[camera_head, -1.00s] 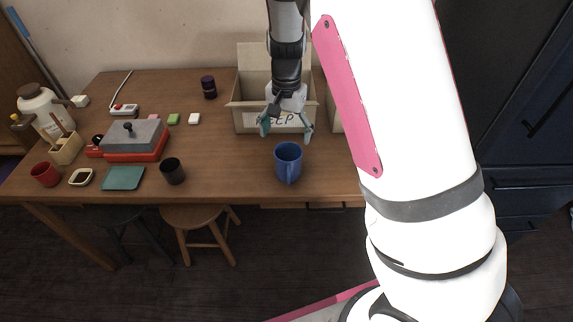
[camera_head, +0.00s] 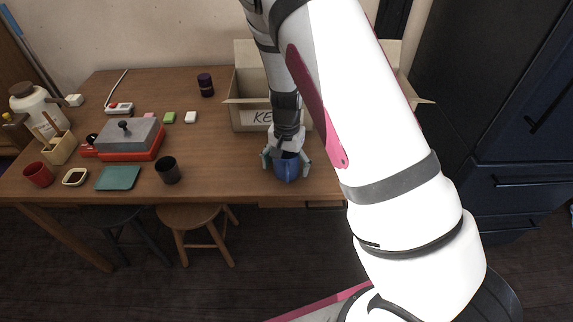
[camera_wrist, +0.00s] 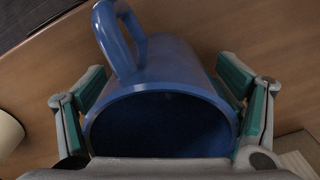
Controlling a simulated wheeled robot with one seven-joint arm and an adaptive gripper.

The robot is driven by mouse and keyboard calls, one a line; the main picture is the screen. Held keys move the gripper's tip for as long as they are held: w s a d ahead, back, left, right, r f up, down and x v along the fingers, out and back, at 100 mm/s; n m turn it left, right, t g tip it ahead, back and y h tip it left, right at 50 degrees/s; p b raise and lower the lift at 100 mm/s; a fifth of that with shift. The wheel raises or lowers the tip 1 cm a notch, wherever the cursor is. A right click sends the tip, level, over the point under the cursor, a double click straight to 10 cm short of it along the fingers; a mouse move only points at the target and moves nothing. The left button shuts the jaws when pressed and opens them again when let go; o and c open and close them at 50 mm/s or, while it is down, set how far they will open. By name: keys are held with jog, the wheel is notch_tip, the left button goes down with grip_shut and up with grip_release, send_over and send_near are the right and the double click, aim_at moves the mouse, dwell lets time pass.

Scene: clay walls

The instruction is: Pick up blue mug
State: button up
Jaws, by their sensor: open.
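The blue mug (camera_head: 287,170) stands upright near the front edge of the wooden table (camera_head: 225,165) in the head view. My gripper (camera_head: 287,164) is directly above it and pointing down, with one finger on each side of the mug. In the wrist view the mug (camera_wrist: 165,95) fills the middle, its mouth facing the camera and its handle at the upper left. The open fingers of my gripper (camera_wrist: 160,112) straddle the rim. I cannot tell whether either finger touches the mug. My gripper hides part of the mug's top in the head view.
An open cardboard box (camera_head: 250,115) stands just behind the mug. A black cup (camera_head: 168,170) is to the left, with a teal tray (camera_head: 117,178) and a red-based grill (camera_head: 130,140) farther left. The table between the black cup and the mug is clear.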

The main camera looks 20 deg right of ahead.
jog(key=shift+c, duration=0.5)
jog(key=c, duration=1.1)
